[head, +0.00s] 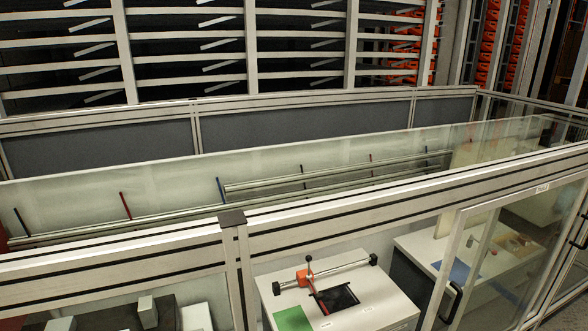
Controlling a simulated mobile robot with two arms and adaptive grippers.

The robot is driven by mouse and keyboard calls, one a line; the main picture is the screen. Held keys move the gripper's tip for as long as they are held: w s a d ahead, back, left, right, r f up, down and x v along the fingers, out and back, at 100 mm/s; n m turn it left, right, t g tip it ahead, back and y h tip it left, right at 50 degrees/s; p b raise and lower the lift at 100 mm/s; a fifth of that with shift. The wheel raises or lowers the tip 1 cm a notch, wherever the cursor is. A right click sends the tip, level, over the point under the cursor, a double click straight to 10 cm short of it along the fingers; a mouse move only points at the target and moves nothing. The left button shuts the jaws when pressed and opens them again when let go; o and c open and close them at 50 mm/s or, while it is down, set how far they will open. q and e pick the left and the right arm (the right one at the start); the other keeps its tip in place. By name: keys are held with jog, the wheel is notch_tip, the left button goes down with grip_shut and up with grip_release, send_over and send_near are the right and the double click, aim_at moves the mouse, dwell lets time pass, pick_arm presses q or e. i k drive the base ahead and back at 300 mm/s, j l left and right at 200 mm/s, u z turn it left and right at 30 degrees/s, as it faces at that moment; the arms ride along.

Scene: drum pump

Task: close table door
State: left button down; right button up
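A framed glass door (461,249) stands at the lower right of the head view, under the pale metal rail. A dark loop handle (453,301) shows near its left edge, and another dark handle-like part (579,233) shows at the right edge of the picture. I cannot tell whether the door is open or shut, or which door is the table door. A small white label (541,188) sits on the rail above. Neither of my grippers is in view.
Behind the glass, a white table (362,310) holds an orange-and-metal device (305,278), a black tray (338,299) and a green square (293,320). Another white table (424,248) has a blue sheet (458,271). Long metal rails cross the middle. Shelving (190,45) fills the back.

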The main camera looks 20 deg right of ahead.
aim_at(462, 214)
jog(key=z, duration=2)
jog(key=i+l, duration=0.25)
jog(key=i+l+u, duration=0.1)
jog(key=i+l, duration=0.15)
jog(key=l, duration=0.25)
jog(key=i+l, duration=0.25)
jog(key=i+l+u, duration=0.1)
jog(key=i+l, duration=0.15)
jog(key=l, duration=0.25)
jog(key=i+l, duration=0.25)
jog(key=l, duration=0.15)
jog(key=i+l, duration=0.25)
jog(key=l, duration=0.15)
jog(key=i+l+u, duration=0.1)
jog(key=l, duration=0.3)
jog(key=i, duration=0.1)
